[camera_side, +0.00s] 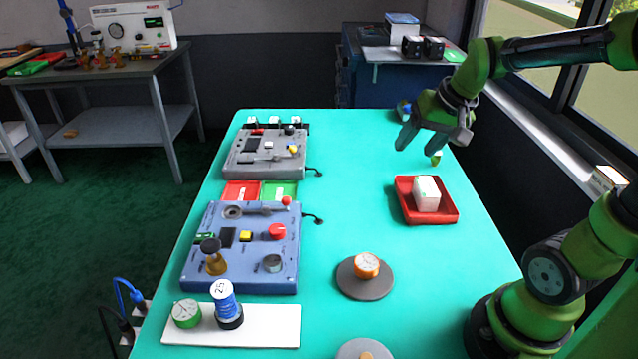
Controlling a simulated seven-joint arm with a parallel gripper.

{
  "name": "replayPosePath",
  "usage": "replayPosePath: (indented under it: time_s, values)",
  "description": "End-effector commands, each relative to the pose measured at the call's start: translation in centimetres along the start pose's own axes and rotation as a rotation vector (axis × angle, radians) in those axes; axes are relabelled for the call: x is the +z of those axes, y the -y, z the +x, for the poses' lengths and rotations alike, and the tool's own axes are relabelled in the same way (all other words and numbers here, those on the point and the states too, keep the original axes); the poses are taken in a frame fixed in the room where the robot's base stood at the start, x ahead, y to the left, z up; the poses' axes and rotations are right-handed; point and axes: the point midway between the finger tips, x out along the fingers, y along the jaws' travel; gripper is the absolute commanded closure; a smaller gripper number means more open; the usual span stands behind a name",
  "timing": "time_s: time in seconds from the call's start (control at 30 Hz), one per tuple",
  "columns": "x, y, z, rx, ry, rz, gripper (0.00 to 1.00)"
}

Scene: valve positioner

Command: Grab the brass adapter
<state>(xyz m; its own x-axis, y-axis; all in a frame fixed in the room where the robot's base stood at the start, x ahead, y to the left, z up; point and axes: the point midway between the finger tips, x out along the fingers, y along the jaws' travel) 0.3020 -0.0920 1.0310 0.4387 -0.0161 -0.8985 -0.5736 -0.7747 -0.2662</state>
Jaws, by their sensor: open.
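My gripper (421,147) is open and hangs above the far right part of the teal table, its fingers pointing down. No object shows clearly between the fingers. A brass-coloured piece with a dark round top (214,263) stands upright at the front left of the blue panel box, well away from my gripper. A small brass-coloured piece (367,356) shows on a grey disc at the bottom edge, cut off by the frame. I cannot tell for certain which of these is the brass adapter.
A red tray (453,217) holding a white block (426,194) lies below my gripper. The blue panel box (240,275), a grey panel box (240,165) and a white board (270,335) line the left. The table's middle is clear.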

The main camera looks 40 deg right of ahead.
Motion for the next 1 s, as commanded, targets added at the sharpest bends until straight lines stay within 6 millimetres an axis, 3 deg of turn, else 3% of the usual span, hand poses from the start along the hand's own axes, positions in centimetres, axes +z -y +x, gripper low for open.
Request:
replayPosePath:
  time_s: [0.03, 0.2, 0.4, 0.5, 0.6, 0.73, 1.0]
  values:
    - [-2.5, -2.0, 1.1, 0.039, 0.009, 0.039, 0.41]
    - [-9.8, -9.5, 4.2, 0.132, 0.017, 0.095, 0.41]
    - [-15.7, -19.0, 7.1, 0.214, 0.019, 0.081, 0.41]
    - [-18.0, -21.8, 7.7, 0.238, 0.006, 0.025, 0.41]
    - [-20.1, -21.7, 6.8, 0.25, -0.029, -0.068, 0.41]
    - [-19.9, -21.9, 7.8, 0.25, -0.019, -0.105, 0.41]
    - [-20.0, -23.2, 13.3, 0.249, -0.016, -0.104, 0.41]
